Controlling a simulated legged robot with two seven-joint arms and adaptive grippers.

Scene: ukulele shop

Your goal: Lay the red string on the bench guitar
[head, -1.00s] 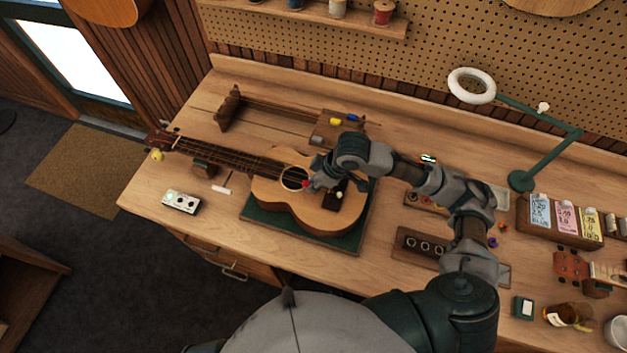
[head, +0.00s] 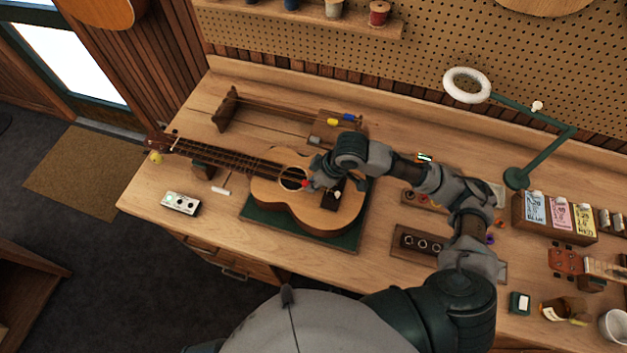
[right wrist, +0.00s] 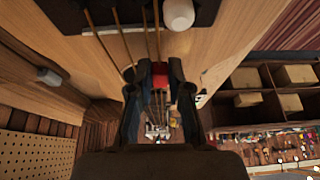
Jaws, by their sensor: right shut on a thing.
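The bench guitar (head: 340,215) lies face up on a dark green mat (head: 255,232), its neck (head: 220,153) pointing to the upper left. My right gripper (head: 311,184) is over the guitar's body, just right of the sound hole (head: 293,179). It is shut on a small red piece, the red string (head: 305,184). In the right wrist view the red string (right wrist: 160,73) shows between the fingertips, close to the other strings and the dark bridge (right wrist: 75,15). Whether it touches the guitar I cannot tell. The rest of the string is hidden. My left gripper is out of view.
A wooden stand (head: 228,108) is behind the neck. A green lamp (head: 516,178), a card box (head: 560,220) and a dark wooden tray (head: 418,243) are to the right. Thread spools stand on the shelf (head: 310,12).

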